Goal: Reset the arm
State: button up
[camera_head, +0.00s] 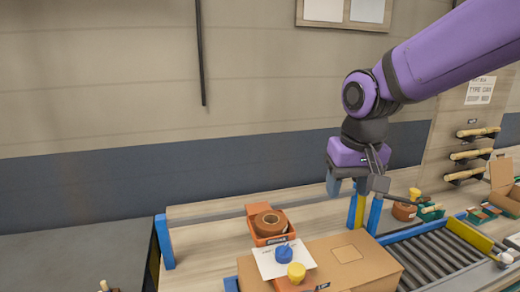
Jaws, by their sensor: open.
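My purple arm reaches in from the upper right and bends down. My gripper (356,186) hangs below the purple wrist, open, with nothing seen between its fingers. It is in front of the wall, above and behind the right part of a cardboard box (375,264). No contact with the box shows.
An orange bin (262,242) holds a brown ring. A blue knob (284,254) sits on a white sheet, with a yellow piece (296,272) beside it. A roller conveyor (440,262) lies right. Wall pegs (476,155) and an open carton (504,190) stand far right.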

jog(key=s+d+r+m+t, duration=0.1)
jog(key=s+d+r+t, duration=0.2)
jog(key=s+d, duration=1)
notch_tip(320, 180, up, 2)
jog(key=shift+s+d, duration=0.2)
jog(key=shift+s, duration=0.8)
